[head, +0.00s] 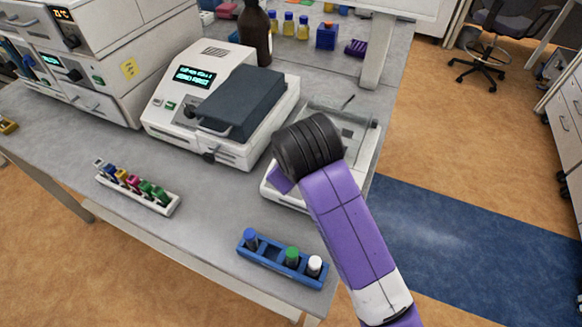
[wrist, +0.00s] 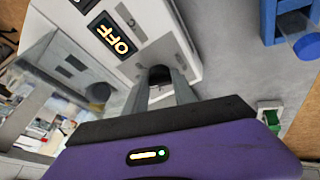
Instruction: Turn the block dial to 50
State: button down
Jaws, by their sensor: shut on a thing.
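The dial (wrist: 160,75) is a dark round knob on the front of a white device. In the wrist view it sits between the two grey fingers of my gripper (wrist: 162,88), which is shut on it. A lit display (wrist: 112,38) beside it reads OFF. In the head view the white device (head: 274,191) stands at the right edge of the bench, with a shiny tray-like top (head: 350,130). My dark wrist and purple arm cover its front there, hiding the fingers and dial; only part of the purple gripper body shows. The dial's pointer cannot be made out.
A blue rack (head: 262,262) with capped tubes stands in front. A white rack (head: 140,192) of coloured tubes lies to its left. A white instrument (head: 165,105) with a dark lid stands left of the device, a brown bottle (head: 255,35) behind. Bare bench lies between.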

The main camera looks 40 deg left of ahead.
dwell(0.4)
jog(key=c, duration=1)
grip_release()
jog(key=shift+c, duration=0.2)
jog(key=v, duration=0.7)
jog(key=shift+s+d+r+b, duration=0.2)
jog(key=shift+r+b, duration=0.1)
jog(key=shift+b, duration=0.15)
